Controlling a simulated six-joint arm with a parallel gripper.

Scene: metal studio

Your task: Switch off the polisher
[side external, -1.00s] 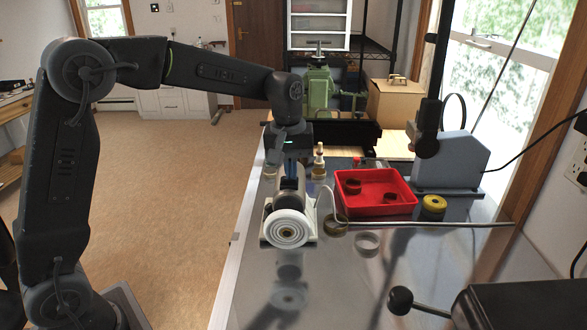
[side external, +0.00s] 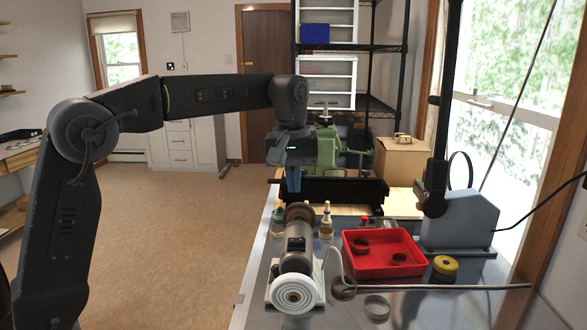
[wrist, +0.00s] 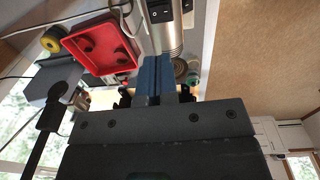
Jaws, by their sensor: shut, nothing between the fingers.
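The polisher (side external: 297,262) is a grey metal motor on the bench, with a white ridged buffing wheel (side external: 295,294) at its near end and a brown wheel (side external: 303,216) at its far end. A dark switch panel (side external: 296,244) is on top of its body; the switch position is too small to tell. In the wrist view the polisher (wrist: 164,36) shows beyond the fingers, with a dark panel near the top edge. My gripper (side external: 293,188) is shut and empty, its blue fingers (wrist: 156,76) above the polisher's far end and apart from it.
A red tray (side external: 384,268) with brown rings stands right of the polisher. A yellow roll (side external: 445,265) and loose rings (side external: 376,307) lie nearby. Small bottles (side external: 326,222) stand by the far wheel. A green machine (side external: 328,146) and a cardboard box (side external: 401,160) are behind.

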